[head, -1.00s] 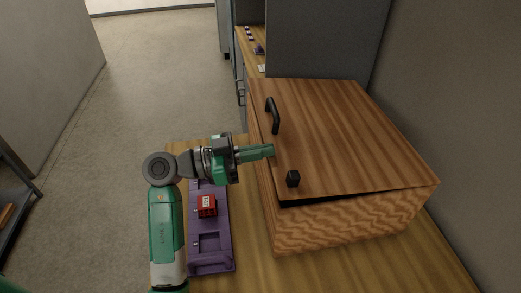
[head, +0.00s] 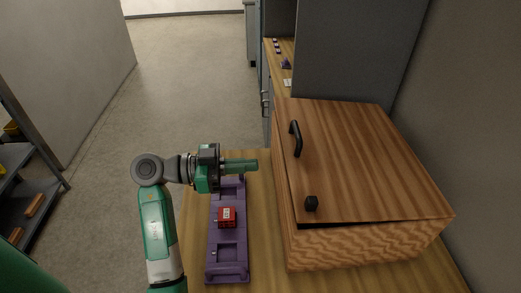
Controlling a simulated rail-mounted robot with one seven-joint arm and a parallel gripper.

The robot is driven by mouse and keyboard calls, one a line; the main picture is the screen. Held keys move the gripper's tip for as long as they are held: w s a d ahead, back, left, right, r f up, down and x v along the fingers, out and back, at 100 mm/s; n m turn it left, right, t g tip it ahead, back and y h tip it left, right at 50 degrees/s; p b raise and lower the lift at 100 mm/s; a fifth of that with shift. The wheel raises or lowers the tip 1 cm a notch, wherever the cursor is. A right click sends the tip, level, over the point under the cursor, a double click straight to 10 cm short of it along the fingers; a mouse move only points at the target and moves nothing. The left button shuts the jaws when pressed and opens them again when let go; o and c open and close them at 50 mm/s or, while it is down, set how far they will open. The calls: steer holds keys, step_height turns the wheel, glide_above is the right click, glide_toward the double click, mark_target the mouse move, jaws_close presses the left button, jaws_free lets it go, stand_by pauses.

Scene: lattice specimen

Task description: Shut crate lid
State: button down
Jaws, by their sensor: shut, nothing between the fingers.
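The wooden crate (head: 370,246) stands on the wooden table at the right. Its lid (head: 365,150) lies over the top, with a narrow dark gap along the front edge. My gripper (head: 256,165) is shut and empty. It points right, to the left of the crate, apart from the lid.
A purple tray (head: 214,262) holding a red block (head: 227,217) is on the table below my gripper. A grey wall stands right of the crate, and a grey cabinet (head: 350,50) behind it. Shelves (head: 35,200) stand at far left.

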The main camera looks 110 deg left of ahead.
steer(key=a+r+g+h+p, duration=0.4)
steer(key=a+r+g+p, duration=0.4)
steer(key=p, duration=1.5)
steer(key=shift+g, duration=0.7)
steer(key=x, duration=0.3)
steer(key=p+x, duration=0.1)
steer(key=x, duration=0.6)
steer(key=shift+w+d, duration=0.25)
steer(key=shift+w, duration=0.05)
